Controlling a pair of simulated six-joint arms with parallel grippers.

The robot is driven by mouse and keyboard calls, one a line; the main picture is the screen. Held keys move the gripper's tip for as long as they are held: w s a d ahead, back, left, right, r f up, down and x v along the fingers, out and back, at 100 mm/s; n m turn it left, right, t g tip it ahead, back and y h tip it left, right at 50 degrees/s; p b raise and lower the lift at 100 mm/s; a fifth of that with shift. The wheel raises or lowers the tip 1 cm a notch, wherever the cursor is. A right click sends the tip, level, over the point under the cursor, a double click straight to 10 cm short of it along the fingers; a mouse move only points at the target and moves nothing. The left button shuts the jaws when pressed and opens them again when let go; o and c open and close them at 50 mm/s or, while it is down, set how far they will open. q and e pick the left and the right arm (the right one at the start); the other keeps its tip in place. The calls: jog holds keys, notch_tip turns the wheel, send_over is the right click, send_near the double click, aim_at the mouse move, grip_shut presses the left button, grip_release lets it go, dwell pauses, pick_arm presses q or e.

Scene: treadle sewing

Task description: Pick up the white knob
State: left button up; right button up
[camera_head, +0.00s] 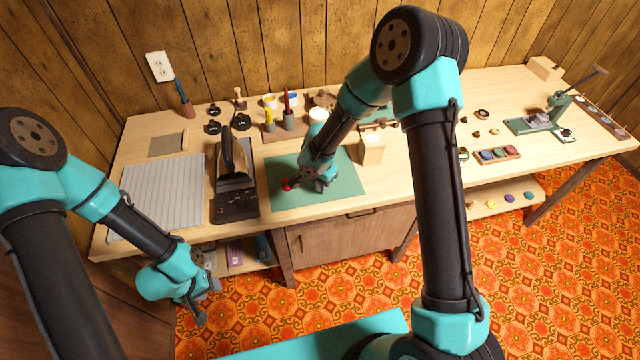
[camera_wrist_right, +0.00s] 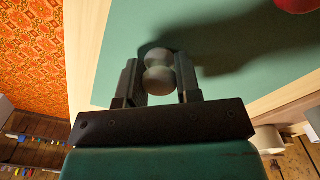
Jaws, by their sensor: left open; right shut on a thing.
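The white knob (camera_wrist_right: 159,74) shows in the right wrist view as two rounded lobes with a narrower waist, grey in the shade. It is between the two dark fingers of my right gripper (camera_wrist_right: 157,82), which is shut on it. In the head view my right gripper (camera_head: 318,184) is low over the green mat (camera_head: 345,186), and the knob is hidden behind it. I cannot tell whether the knob touches the mat. My left gripper (camera_head: 207,301) is open and empty, in front of the table's front edge at the left.
A red round thing (camera_head: 288,185) lies on the mat close to my right gripper. A dark iron-like tool (camera_head: 235,175) stands left of the mat, beside striped cloth (camera_head: 165,195). A wooden block (camera_head: 371,149) stands right of the gripper. Small pots and spools line the back.

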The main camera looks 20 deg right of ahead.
jog(key=shift+c, duration=0.5)
jog(key=shift+r, duration=0.1)
jog(key=shift+r, duration=1.75)
jog(key=s+a, duration=0.2)
jog(key=s, duration=0.5)
jog(key=s+a+r, duration=0.1)
jog(key=s+a, duration=0.1)
jog(key=s, duration=0.6)
jog(key=shift+s+a+r, duration=0.15)
jog(key=shift+s+a, duration=0.05)
jog(key=shift+a, duration=0.05)
